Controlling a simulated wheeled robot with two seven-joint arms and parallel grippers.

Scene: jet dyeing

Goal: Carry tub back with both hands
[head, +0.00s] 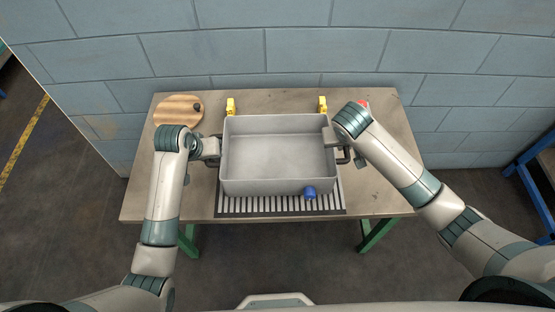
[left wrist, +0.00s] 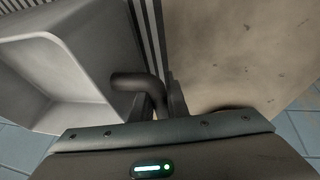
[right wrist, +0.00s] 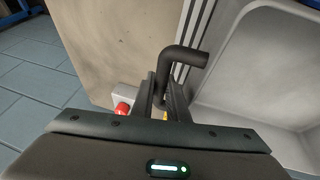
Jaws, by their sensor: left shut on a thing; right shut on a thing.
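A grey, empty, open-topped tub (head: 278,150) is at the middle of the table, over a slatted rack. A blue round part (head: 310,192) is at its front right. My left gripper (head: 216,150) is shut on the tub's left handle, a dark bent bar that shows in the left wrist view (left wrist: 140,82). My right gripper (head: 338,146) is shut on the right handle, a like bar in the right wrist view (right wrist: 184,58). The tub looks level; I cannot tell whether it rests on the rack or hangs just above it.
The slatted rack (head: 280,207) shows in front of the tub. Two yellow blocks (head: 231,105) (head: 323,104) stand behind it. A red button on a grey box (right wrist: 123,108) is by my right gripper. A block wall (head: 300,50) closes the back.

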